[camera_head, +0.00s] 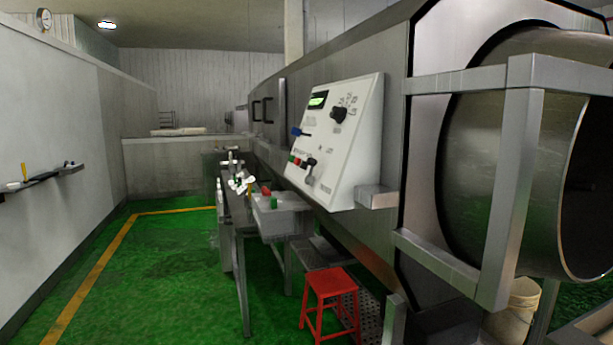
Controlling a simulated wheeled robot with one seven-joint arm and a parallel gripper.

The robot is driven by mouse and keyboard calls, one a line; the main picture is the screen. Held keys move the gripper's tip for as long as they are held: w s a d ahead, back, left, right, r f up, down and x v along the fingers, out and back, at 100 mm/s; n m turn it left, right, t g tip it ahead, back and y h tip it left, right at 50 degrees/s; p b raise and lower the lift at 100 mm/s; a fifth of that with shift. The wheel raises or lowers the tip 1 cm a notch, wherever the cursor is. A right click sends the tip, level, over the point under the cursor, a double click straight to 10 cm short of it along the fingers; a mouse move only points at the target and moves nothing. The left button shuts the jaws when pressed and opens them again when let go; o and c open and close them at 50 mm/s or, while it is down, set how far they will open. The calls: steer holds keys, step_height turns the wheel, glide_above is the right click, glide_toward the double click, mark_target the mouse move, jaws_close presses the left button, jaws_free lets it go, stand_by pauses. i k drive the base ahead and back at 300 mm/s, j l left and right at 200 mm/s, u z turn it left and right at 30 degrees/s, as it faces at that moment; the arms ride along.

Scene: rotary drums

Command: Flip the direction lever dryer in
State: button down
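A white slanted control panel (336,150) is mounted on the side of the steel dryer machine. It carries a small green-lit display (318,99), a black rotary knob (338,114) and a blue lever (300,132). Below these are red and green buttons (295,160) and a black lever (310,164) pointing up and a little right. The labels are too small to read, so I cannot tell which lever is the direction lever. My gripper is not in view.
A large open steel drum (515,160) in a square metal frame (515,190) stands at the right. A red stool (331,290) stands below the panel. Green floor (150,290) is clear at the left.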

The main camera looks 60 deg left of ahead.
mark_target(309, 179)
steer(key=u, duration=1.95)
